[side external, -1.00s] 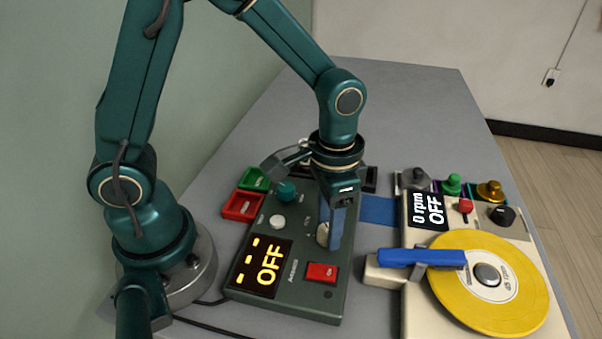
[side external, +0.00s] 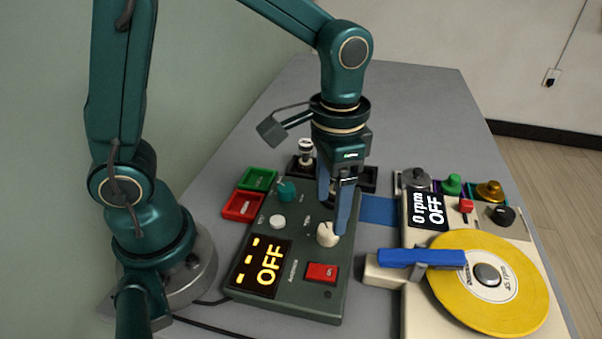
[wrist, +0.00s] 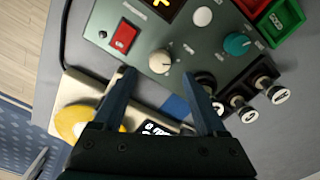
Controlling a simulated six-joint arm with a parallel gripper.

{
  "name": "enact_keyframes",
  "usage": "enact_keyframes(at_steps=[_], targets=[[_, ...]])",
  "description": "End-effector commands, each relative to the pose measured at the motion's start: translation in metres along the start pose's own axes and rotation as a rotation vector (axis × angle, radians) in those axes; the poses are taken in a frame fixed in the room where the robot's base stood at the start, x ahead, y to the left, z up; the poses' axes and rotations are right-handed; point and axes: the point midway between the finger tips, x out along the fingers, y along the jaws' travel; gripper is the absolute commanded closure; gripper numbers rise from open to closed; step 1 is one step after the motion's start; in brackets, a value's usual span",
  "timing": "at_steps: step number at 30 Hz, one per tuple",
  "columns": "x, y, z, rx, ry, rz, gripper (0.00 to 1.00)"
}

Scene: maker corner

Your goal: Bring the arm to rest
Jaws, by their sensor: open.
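My gripper (side external: 333,218) is open and empty, with its blue fingers pointing down over the dark green control box (side external: 300,290). The cream knob (side external: 327,236) on that box is just below the fingertips. In the wrist view the two fingers (wrist: 160,74) are spread wide apart, and the cream knob (wrist: 160,61) shows between and beyond their tips. I cannot tell whether the right finger touches the knob in the side view. The box display (side external: 265,268) reads OFF.
The box also has a red switch (side external: 321,272), a white button (side external: 277,222) and a teal knob (side external: 287,190). At right stands a turntable with a yellow record (side external: 455,290), a blue tonearm (side external: 422,257) and a 0 rpm OFF display (side external: 428,211). Green (side external: 258,179) and red (side external: 241,206) trays lie left.

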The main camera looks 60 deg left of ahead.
Motion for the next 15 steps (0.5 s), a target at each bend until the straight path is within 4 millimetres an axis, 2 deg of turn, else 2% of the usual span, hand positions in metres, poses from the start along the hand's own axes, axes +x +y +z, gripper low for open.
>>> enact_keyframes(at_steps=[9, 11, 15], targets=[[-0.003, -0.002, -0.001, -0.006, 0.009, 0.0, 0.26], [-0.009, -0.004, -0.003, -0.014, 0.033, -0.002, 0.26], [-0.034, -0.012, 0.0, -0.048, 0.125, -0.009, 0.26]])
